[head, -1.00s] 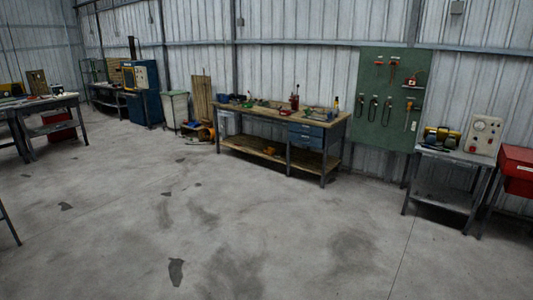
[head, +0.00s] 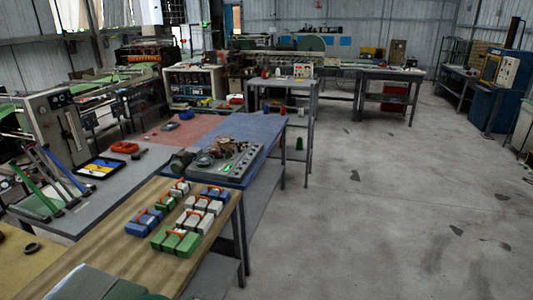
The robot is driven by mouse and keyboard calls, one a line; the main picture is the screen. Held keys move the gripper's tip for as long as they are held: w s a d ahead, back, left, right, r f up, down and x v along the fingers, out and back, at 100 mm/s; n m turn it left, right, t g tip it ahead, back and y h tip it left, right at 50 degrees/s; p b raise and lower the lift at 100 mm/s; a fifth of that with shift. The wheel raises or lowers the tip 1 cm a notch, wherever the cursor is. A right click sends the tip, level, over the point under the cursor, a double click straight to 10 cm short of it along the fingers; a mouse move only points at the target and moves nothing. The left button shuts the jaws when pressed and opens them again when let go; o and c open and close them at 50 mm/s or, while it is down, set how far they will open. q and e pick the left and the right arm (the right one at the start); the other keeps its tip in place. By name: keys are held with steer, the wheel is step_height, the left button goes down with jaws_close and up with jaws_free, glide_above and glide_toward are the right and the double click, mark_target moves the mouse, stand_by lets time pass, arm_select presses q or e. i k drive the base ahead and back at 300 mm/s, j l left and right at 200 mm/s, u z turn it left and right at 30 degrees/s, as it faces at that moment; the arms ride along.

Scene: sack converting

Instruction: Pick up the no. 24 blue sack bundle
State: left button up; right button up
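Several small bundles with orange straps stand grouped on a wooden-topped table at the lower left of the head view. A green bundle (head: 176,241) is at the front, with white-grey ones between. No number is readable on any of them, so I cannot tell which is no. 24. Neither of my grippers is in view.
The wooden table (head: 85,237) adjoins grey, red and blue-topped tables holding a tray (head: 100,167) and a grey control panel (head: 227,160). Machines line the left. Open concrete floor (head: 370,220) lies to the right.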

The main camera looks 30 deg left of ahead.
mark_target(215, 192)
steer(key=i+j+u, duration=0.15)
steer(key=i+u, duration=0.15)
steer(key=i, duration=0.2)
steer(key=i+j+u, duration=0.1)
steer(key=i+u, duration=0.15)
steer(key=i, duration=0.25)
steer(key=i+u, duration=0.3)
steer(key=i, duration=0.2)
steer(key=i+l+u, duration=0.3)
steer(key=i, duration=0.2)
steer(key=i+l+u, duration=0.25)
steer(key=i, duration=0.2)
steer(key=i+u, duration=0.1)
steer(key=u, duration=0.35)
steer(key=i+u, duration=0.1)
steer(key=u, duration=0.35)
steer(key=l+u, duration=0.1)
steer(key=u, duration=0.3)
steer(key=i+l+u, duration=0.1)
steer(key=u, duration=0.35)
